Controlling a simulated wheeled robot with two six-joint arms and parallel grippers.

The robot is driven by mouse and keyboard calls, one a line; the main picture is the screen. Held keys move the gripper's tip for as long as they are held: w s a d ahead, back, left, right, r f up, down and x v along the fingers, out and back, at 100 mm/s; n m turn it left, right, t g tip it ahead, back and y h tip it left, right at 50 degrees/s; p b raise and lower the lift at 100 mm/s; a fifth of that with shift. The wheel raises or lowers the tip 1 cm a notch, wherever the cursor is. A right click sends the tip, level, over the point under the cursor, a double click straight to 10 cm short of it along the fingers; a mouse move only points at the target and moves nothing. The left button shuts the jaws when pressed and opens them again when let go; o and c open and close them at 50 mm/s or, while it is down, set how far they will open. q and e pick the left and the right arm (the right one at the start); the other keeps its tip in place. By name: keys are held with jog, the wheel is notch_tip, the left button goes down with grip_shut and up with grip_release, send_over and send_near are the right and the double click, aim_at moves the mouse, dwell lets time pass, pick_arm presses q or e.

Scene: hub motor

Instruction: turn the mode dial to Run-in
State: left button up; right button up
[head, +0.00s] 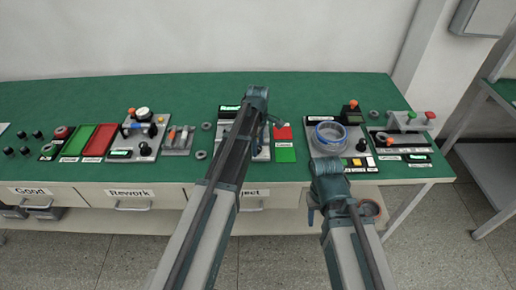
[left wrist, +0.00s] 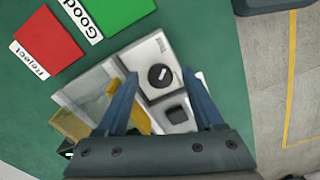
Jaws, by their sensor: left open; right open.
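The mode dial (left wrist: 160,78) is a round black knob with a white mark, on a light grey panel (left wrist: 143,55) in the left wrist view. The print beside it is too small to read. My left gripper (left wrist: 159,74) is open, its two fingers on either side of the dial in that view; I cannot tell how far above it they are. In the head view my left gripper (head: 266,122) is over the panel at mid-table, and my arm hides the dial. My right gripper (head: 316,208) is at the table's front edge; its fingers are mostly hidden.
A black square part (left wrist: 177,114) sits beside the dial, and a yellow clear-sided part (left wrist: 85,118) is on the panel's other side. Red (head: 283,132) and green (head: 285,155) plates lie right of the panel. A blue-rimmed ring (head: 328,132) stands on a station further right.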

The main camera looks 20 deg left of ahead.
pick_arm(q)
grip_shut()
jog(key=shift+m, duration=0.4)
jog(key=m, duration=0.2)
jog(key=shift+m, duration=0.4)
jog(key=m, duration=0.4)
jog(key=shift+m, duration=0.3)
jog(key=m, duration=0.4)
jog(key=shift+m, duration=1.9)
